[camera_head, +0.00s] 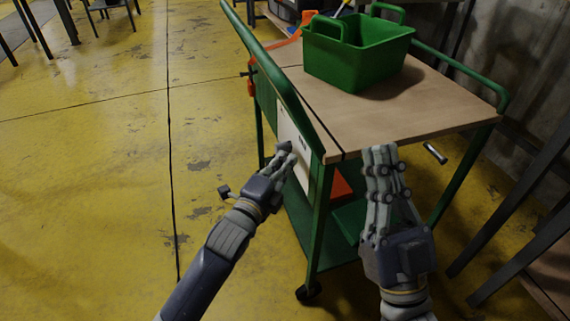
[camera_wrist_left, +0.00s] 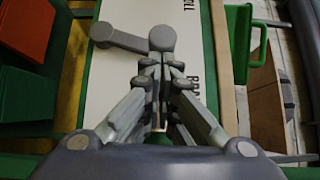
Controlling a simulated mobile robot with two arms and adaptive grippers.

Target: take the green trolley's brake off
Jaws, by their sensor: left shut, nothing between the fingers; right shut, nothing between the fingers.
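The green trolley (camera_head: 318,228) stands ahead with a wooden top. A white panel (camera_head: 303,178) is on its left side; it also shows in the left wrist view (camera_wrist_left: 120,85) with partly hidden lettering. A grey lever (camera_wrist_left: 128,40) with rounded ends lies across the panel in that view. My left gripper (camera_head: 287,152) is shut and empty at the panel. In the left wrist view its fingertips (camera_wrist_left: 158,72) are just below the lever's right end; whether they touch cannot be told. My right gripper (camera_head: 380,152) is shut and empty by the top's near edge.
A green bin (camera_head: 358,50) stands on the trolley top. A red bin (camera_head: 340,184) sits below the top. A small metal handle (camera_head: 435,153) sticks out at the near right. Dark metal legs stand at right.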

